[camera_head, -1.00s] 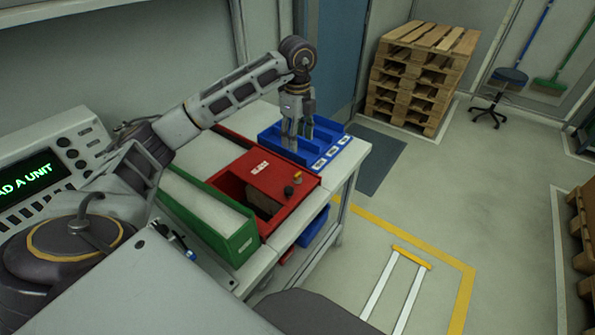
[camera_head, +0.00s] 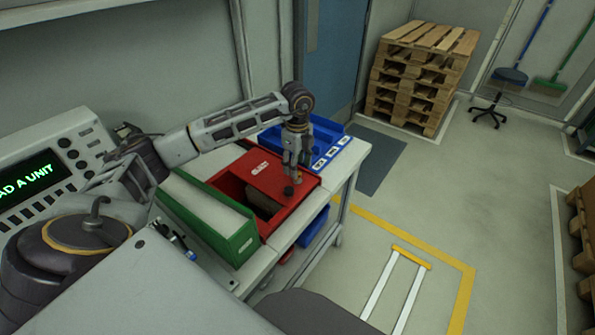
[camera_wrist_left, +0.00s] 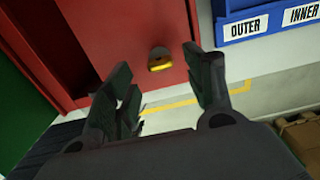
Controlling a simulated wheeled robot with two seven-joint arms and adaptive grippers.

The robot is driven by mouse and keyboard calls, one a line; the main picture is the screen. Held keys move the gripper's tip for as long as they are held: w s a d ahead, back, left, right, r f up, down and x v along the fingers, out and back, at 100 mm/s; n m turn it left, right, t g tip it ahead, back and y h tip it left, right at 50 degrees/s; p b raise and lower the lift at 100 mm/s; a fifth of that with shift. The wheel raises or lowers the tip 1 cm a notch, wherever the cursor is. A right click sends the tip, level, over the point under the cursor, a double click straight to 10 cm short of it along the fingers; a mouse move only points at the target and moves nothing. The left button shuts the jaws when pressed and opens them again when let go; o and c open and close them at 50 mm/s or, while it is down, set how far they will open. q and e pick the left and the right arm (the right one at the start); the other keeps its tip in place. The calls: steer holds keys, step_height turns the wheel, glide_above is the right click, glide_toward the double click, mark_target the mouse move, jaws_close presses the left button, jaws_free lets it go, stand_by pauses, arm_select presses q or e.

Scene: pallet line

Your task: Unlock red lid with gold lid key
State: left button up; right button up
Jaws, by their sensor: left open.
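The red lid (camera_head: 275,172) lies partly over the red bin (camera_head: 291,215) on the bench, leaving a dark opening on its left side. The gold lid key (camera_wrist_left: 160,66) sits at the lid's edge in the left wrist view. In the head view it is hidden behind my left gripper (camera_head: 294,172). That gripper points down just over the lid's right corner, open and empty. In the left wrist view the key appears between and beyond the two fingertips. I cannot tell whether the fingers touch it. My right gripper is not in view.
A green bin (camera_head: 237,243) stands left of the red one. A blue labelled tray (camera_head: 335,146) stands behind, and its labels show in the wrist view.

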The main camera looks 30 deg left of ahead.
mark_target(299, 179)
arm_select(q)
steer(key=shift+f, duration=1.6)
steer(key=c, duration=1)
